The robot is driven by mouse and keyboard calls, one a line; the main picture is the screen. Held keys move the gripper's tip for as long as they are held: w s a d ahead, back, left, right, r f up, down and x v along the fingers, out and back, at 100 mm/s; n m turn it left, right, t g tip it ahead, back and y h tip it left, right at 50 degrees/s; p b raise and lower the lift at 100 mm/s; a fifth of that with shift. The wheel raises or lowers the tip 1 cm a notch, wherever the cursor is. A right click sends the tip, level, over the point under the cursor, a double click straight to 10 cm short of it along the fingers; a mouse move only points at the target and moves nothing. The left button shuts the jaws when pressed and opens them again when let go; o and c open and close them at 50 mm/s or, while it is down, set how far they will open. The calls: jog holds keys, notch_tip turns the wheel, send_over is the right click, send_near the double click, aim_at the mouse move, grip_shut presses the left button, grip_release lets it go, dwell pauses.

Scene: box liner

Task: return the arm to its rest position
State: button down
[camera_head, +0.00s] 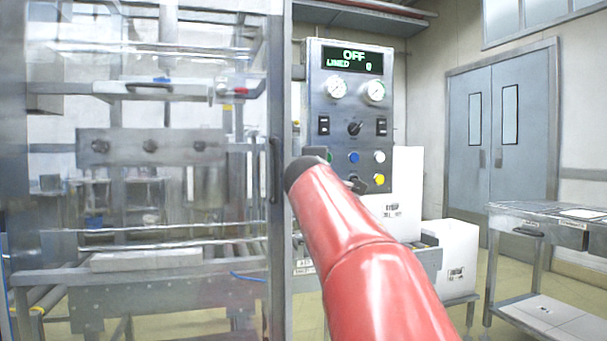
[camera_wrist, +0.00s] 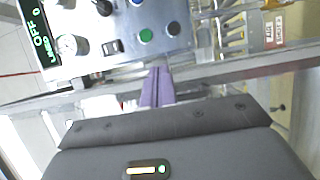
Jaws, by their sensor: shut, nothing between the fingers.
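My red arm reaches forward and up from the bottom of the head view, and its dark end is in front of the lower left of the control panel (camera_head: 345,110). In the wrist view my gripper (camera_wrist: 158,70) shows as two purple fingers pressed together, empty. The fingertips point toward the edge of the panel (camera_wrist: 120,30), near a green button (camera_wrist: 146,35). I cannot tell whether they touch anything. The panel's display (camera_head: 346,60) reads OFF and LINED 0. In the head view the arm hides part of the panel's lower edge.
A machine with clear guard panels and a metal frame post (camera_head: 277,230) stands close at the left. White boxes (camera_head: 455,258) are behind the arm. A metal cart (camera_head: 540,212) stands at the right, with grey double doors (camera_head: 500,130) behind it.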

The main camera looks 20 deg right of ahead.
jog(key=s+d, duration=0.3)
jog(key=s, duration=0.2)
jog(key=shift+d+p, duration=0.35)
jog(key=s+a+f+m+g+y, duration=0.3)
jog(key=s+a+f, duration=0.4)
jog(key=f, duration=0.6)
jog(key=s+a+f+m+g+y, duration=0.3)
jog(key=s+a+f, duration=0.5)
jog(key=s+f, duration=0.3)
jog(key=s+a+f+m+g+y, duration=0.3)
jog(key=s+a+f+m, duration=0.2)
jog(key=f, duration=1)
jog(key=s+a, duration=0.2)
jog(key=s, duration=0.2)
jog(key=shift+s+a+f+m+g+y, duration=0.3)
jog(key=shift+a+f, duration=0.05)
jog(key=shift+a, duration=0.05)
